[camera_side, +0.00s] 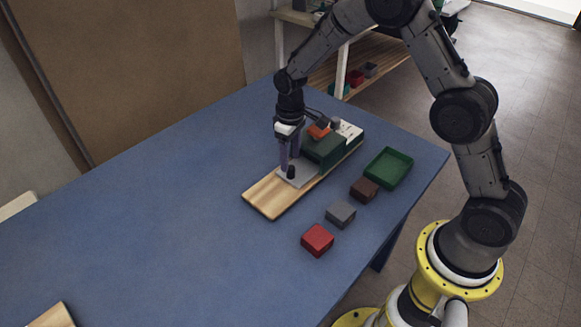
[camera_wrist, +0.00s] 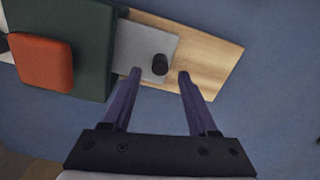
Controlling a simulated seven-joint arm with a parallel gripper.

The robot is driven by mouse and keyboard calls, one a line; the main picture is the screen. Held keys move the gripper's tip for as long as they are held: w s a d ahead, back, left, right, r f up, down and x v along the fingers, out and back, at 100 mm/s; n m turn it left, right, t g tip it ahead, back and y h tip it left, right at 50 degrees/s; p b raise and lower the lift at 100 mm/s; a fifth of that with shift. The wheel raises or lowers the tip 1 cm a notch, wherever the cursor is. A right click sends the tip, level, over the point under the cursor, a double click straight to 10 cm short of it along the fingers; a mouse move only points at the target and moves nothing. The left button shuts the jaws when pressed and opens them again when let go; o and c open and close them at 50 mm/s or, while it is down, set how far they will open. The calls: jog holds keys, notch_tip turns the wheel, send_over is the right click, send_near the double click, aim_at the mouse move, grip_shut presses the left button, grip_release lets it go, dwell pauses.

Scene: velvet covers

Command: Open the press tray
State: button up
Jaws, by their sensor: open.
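The press stands on a wooden board (camera_side: 266,196) on the blue table. It has a dark green body (camera_side: 325,148) with an orange block (camera_side: 318,131) on top. The light grey press tray (camera_side: 300,175) sticks out of the body's front over the board, and a short black knob (camera_side: 291,173) stands on it. In the wrist view the tray (camera_wrist: 143,48) and the knob (camera_wrist: 160,64) show clearly. My gripper (camera_wrist: 160,73) is open, its two purple fingers pointing at the tray with the knob between and slightly beyond their tips. I see no contact.
A wooden piece (camera_side: 52,316) lies at the lower left. The table's left part (camera_side: 150,220) is clear.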

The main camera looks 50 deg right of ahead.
aim_at(290, 167)
jog(key=shift+f, duration=2.2)
grip_shut()
